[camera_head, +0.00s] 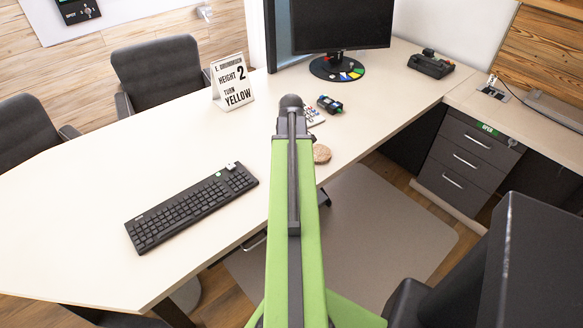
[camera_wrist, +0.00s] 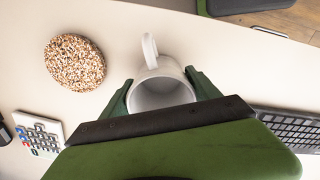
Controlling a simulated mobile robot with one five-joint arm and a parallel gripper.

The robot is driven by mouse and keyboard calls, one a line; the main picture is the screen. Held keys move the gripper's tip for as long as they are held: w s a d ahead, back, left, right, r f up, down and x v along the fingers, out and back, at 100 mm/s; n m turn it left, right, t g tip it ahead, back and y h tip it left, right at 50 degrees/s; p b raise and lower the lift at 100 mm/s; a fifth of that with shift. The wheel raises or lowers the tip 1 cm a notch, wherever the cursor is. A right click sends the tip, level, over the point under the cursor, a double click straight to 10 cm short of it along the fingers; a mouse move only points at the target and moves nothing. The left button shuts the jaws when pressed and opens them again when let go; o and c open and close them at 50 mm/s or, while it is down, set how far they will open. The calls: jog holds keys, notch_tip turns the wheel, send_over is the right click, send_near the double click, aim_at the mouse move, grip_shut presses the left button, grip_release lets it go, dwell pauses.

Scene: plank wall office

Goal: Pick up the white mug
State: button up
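The white mug (camera_wrist: 160,85) shows in the wrist view, with its open mouth toward my gripper and its handle pointing to the top of the picture. My gripper (camera_wrist: 160,76) has its two green fingers apart, one on each side of the mug, close to its walls. Whether either finger touches the mug cannot be told. The lower part of the mug's mouth is hidden behind my gripper's dark front edge. In the head view, the mug and the fingers are hidden behind my green arm.
On the pale desk (camera_head: 80,205) are a round speckled coaster-like disc (camera_wrist: 75,62), a black keyboard (camera_head: 192,206), a calculator (camera_wrist: 38,133), a sign (camera_head: 231,82) and a monitor (camera_head: 342,25). A drawer unit (camera_head: 468,160) stands at the right. The left desk end is clear.

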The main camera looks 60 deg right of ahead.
jog(key=c, duration=1.1)
jog(key=shift+r, duration=0.15)
